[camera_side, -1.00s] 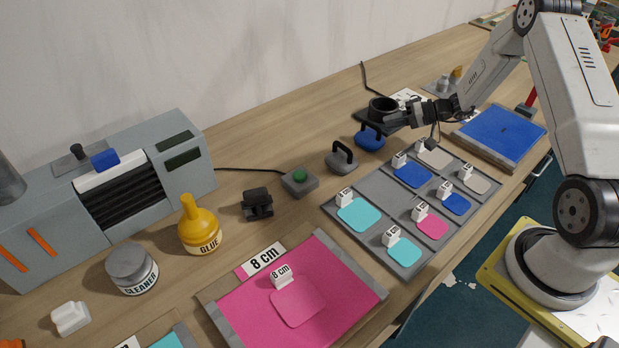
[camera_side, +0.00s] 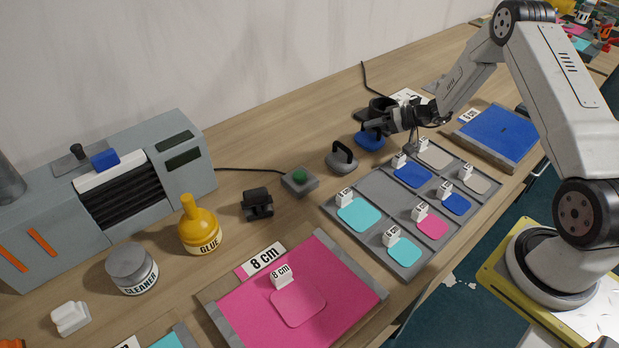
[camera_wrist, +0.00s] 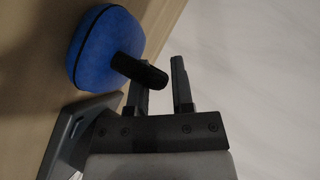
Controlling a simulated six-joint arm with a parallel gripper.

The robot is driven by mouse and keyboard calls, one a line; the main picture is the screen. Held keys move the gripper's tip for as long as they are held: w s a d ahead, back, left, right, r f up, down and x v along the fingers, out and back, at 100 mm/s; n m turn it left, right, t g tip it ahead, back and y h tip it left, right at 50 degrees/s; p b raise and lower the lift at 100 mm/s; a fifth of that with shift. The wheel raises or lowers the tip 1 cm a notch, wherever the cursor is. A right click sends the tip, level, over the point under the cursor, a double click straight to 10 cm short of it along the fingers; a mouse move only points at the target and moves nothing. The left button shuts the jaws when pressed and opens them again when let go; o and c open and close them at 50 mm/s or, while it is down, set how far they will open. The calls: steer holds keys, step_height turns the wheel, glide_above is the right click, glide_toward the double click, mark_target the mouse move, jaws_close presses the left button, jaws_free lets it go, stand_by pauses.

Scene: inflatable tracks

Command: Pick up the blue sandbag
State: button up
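The blue sandbag (camera_side: 369,142) sits on the table behind the tray of patches. In the wrist view the blue sandbag (camera_wrist: 104,45) is at the upper left, and its black handle (camera_wrist: 140,70) points toward my gripper. My gripper (camera_wrist: 160,78) is open, with a clear gap between its two fingers. The handle's end is at the fingertips, overlapping the gap; I cannot tell whether it touches a finger. In the side view my gripper (camera_side: 372,126) is right at the top of the sandbag and hides most of the handle.
A grey sandbag (camera_side: 342,161) stands to the left of the blue one. A black round holder (camera_side: 381,106) is close behind my gripper. The grey tray of patches (camera_side: 375,190) lies in front. A button box (camera_side: 300,181) is further left.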

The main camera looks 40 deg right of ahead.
steer(key=shift+c, duration=0.3)
jaws_close()
steer(key=shift+r, duration=0.1)
stand_by(1.2)
